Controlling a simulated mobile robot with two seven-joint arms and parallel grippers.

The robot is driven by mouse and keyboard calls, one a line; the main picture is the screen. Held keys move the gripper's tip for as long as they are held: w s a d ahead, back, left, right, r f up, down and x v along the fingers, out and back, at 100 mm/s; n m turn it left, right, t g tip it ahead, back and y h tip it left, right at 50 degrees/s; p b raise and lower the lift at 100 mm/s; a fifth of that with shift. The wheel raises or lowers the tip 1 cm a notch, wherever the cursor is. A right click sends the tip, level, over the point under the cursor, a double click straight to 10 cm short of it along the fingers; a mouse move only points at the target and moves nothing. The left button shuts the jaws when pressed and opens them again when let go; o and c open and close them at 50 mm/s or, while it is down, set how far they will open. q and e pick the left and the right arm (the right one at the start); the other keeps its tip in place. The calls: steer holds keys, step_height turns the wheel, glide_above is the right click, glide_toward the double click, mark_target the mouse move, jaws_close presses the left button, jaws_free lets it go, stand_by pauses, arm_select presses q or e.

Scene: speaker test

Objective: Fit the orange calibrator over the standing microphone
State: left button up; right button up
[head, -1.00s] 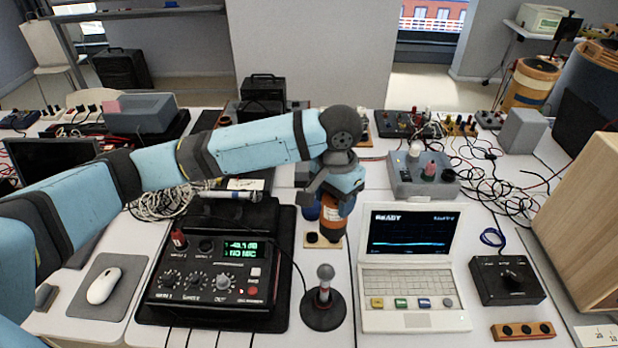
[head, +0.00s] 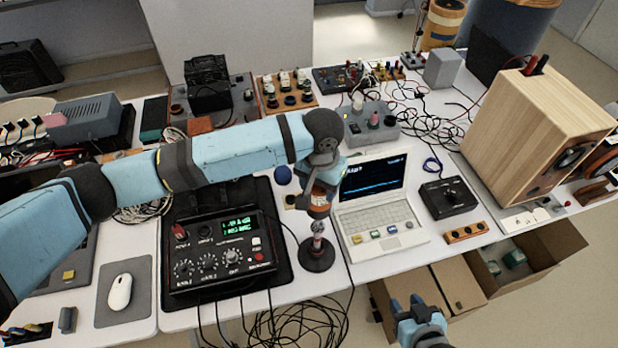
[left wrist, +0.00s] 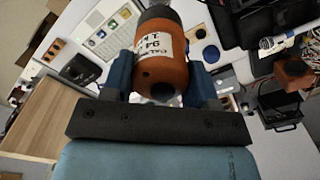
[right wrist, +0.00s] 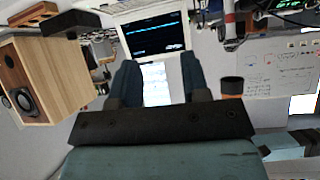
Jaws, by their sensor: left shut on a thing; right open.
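The orange calibrator (head: 319,209) is held in my left gripper (head: 319,196), with its orange body and white label also in the left wrist view (left wrist: 162,70). The microphone (head: 317,243) stands upright on a round black base (head: 317,257), between the black meter box and the laptop. The calibrator is right at the microphone's top in the head view. I cannot tell whether they touch or are exactly in line. My right gripper (head: 411,303) is open and empty in front of the table edge; its spread fingers show in the right wrist view (right wrist: 160,85).
The meter box (head: 222,250) stands left of the microphone, and the open laptop (head: 378,215) stands close to its right. A black knob box (head: 451,197) and a wooden speaker (head: 520,125) are further right. Loose cables (head: 300,322) hang below the front edge.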

mark_target(319, 202)
arm_select(q)
steer(key=shift+d+f+b, duration=0.1)
steer(key=shift+f+b, duration=0.3)
steer(key=shift+f, duration=0.25)
steer(key=shift+f+b, duration=0.3)
steer(key=shift+f, duration=0.2)
step_height(319, 202, down, 2)
steer(key=b, duration=0.2)
steer(key=shift+f+b, duration=0.1)
steer(key=shift+b, duration=0.3)
step_height(319, 202, down, 2)
steer(key=shift+b, duration=1.25)
steer(key=shift+f+p, duration=0.4)
steer(key=shift+f, duration=1)
arm_select(e)
steer(key=shift+n, duration=0.3)
steer(key=f, duration=0.4)
steer(key=shift+w+a+f, duration=0.15)
steer(key=shift+a+f, duration=0.1)
steer(key=shift+a, duration=0.15)
steer(key=shift+f, duration=0.15)
